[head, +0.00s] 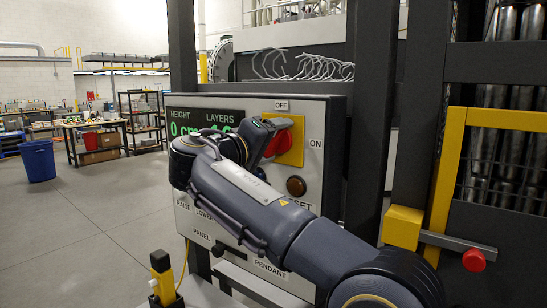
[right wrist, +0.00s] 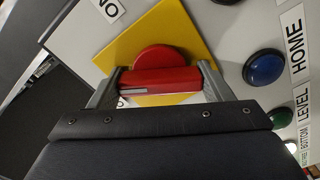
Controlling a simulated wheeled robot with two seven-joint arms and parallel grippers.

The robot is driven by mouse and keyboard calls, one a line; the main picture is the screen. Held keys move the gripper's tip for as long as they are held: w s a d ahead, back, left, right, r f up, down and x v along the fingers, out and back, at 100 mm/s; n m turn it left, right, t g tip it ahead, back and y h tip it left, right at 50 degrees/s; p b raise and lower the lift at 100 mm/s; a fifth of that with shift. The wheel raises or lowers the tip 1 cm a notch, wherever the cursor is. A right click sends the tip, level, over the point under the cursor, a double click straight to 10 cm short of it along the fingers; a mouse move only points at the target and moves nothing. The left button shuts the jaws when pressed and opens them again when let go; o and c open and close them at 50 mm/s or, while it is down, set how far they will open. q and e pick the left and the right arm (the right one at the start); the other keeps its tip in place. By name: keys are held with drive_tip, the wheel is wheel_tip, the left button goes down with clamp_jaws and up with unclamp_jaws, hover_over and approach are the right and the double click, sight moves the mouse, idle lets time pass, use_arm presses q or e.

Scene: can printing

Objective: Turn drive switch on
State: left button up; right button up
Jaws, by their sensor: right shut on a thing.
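The drive switch is a red rotary knob (head: 277,143) on a square yellow plate (head: 292,152) on the control panel, with an OFF label above and an ON label to the right. In the right wrist view the red knob (right wrist: 160,82) lies between my fingers, with the yellow plate (right wrist: 180,25) behind it. My right gripper (head: 268,128) is shut on the knob's raised handle, one finger at each end. The gripper and wrist partly hide the knob in the head view, so I cannot tell its exact angle. My left gripper is not in view.
The panel face (head: 320,185) carries an amber button (head: 296,186) below the switch. A blue button (right wrist: 265,66) and a green button (right wrist: 281,118) show in the right wrist view. A yellow-framed guard (head: 450,175) stands right; open floor lies left.

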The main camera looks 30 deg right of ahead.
drive_tip(key=m+b, duration=0.2)
drive_tip(key=m, duration=0.1)
drive_tip(key=shift+f, duration=0.25)
drive_tip(key=m+b, duration=0.3)
drive_tip(key=shift+m, duration=0.3)
drive_tip(key=m+b, duration=0.2)
drive_tip(key=m, duration=0.1)
drive_tip(key=shift+r, duration=0.15)
drive_tip(key=shift+r+m+b, duration=0.1)
drive_tip(key=shift+m+b, duration=0.35)
drive_tip(key=shift+m, duration=0.65)
drive_tip(key=o, duration=1)
